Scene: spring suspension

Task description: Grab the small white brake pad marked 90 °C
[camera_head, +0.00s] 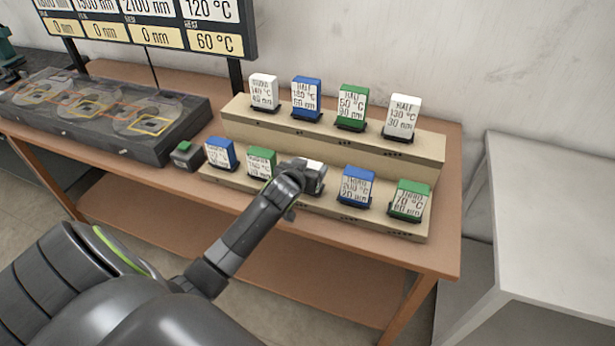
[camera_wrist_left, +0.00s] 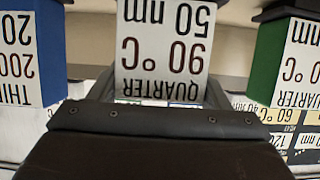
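The small white brake pad marked QUARTER, 90 °C, 50 nm fills the middle of the left wrist view (camera_wrist_left: 163,45), upside down. In the head view only its white top (camera_head: 314,165) shows in the front row, behind my left gripper (camera_head: 303,178). In the left wrist view my left gripper (camera_wrist_left: 163,100) is right at the pad, with dark finger edges close on both sides of it. I cannot tell whether the fingers press on it. The pad still appears to be in its place in the row. My right gripper is not in view.
A blue pad (camera_head: 356,186) and a green pad (camera_head: 261,162) flank it closely. More pads stand on the upper step (camera_head: 330,140) behind. A dark tray (camera_head: 150,140) with clear discs is at left. A grey table (camera_head: 560,220) stands at right.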

